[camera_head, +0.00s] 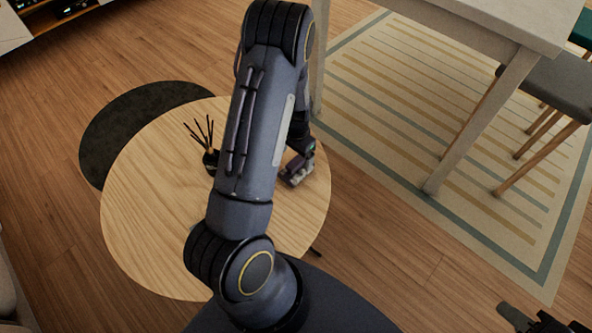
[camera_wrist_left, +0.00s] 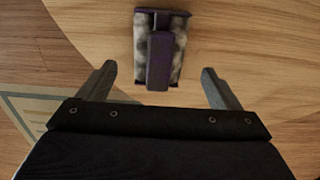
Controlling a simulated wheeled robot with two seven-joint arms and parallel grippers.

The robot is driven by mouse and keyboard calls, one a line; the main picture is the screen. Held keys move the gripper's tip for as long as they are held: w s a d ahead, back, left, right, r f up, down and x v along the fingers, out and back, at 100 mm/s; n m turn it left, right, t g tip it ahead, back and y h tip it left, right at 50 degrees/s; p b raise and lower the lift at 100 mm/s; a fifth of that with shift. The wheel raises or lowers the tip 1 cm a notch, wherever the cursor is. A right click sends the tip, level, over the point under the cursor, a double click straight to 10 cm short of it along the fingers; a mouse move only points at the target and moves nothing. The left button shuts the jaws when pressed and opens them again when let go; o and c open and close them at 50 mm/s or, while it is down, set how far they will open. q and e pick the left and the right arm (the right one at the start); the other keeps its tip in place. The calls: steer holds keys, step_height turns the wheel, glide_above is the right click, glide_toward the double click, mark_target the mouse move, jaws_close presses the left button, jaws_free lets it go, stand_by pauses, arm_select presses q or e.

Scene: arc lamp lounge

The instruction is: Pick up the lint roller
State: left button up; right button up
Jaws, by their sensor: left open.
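The lint roller (camera_wrist_left: 160,58) lies on the round wooden table in the left wrist view. It has a purple handle and a mottled grey-white roll. My left gripper (camera_wrist_left: 158,72) is open, with one finger on each side of the roller's line and clear gaps to both. The fingers do not touch it in this view. In the head view, my left arm crosses the middle of the picture, and its wrist end is partly hidden at the table's right side. A small grey and purple patch, likely the lint roller (camera_head: 297,172), shows there. My right gripper (camera_head: 545,320) is cut off at the bottom right corner.
The round wooden table (camera_head: 150,220) also holds a dark reed diffuser (camera_head: 210,158), close to my left arm. A dark round table (camera_head: 105,130) is behind it. A pale table (camera_head: 480,25) and a grey stool (camera_head: 550,85) stand on a striped rug (camera_head: 400,110).

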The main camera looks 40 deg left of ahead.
mark_target(296, 161)
arm_select(q)
step_height(296, 161, down, 6)
steer(key=shift+r+b, duration=0.2)
steer(key=shift+b, duration=0.25)
steer(key=c, duration=1.1)
steer(key=shift+r, duration=0.1)
steer(key=shift+c, duration=0.2)
